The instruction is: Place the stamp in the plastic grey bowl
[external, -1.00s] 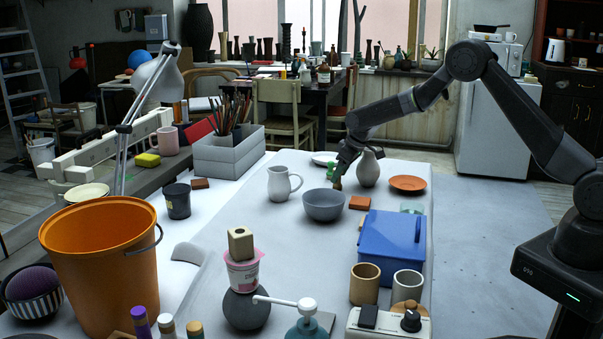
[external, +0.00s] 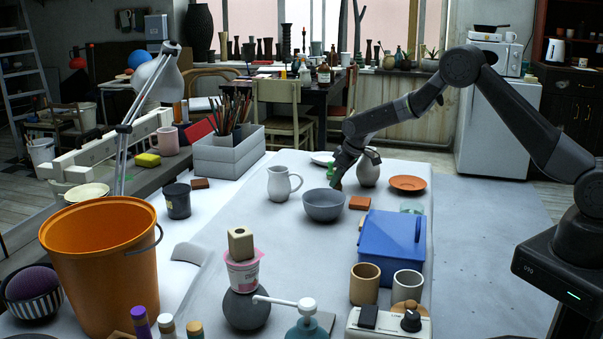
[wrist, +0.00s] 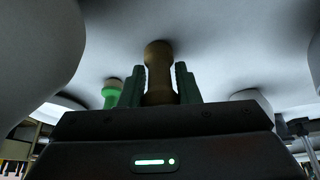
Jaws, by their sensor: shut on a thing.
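A small green-topped thing (wrist: 112,92) stands near my gripper. An orange-brown block (external: 360,203) lies right of the bowl, with a blue box (external: 391,246) in front. A white jug (external: 284,184) stands left. The table in front of the bowl is clear.

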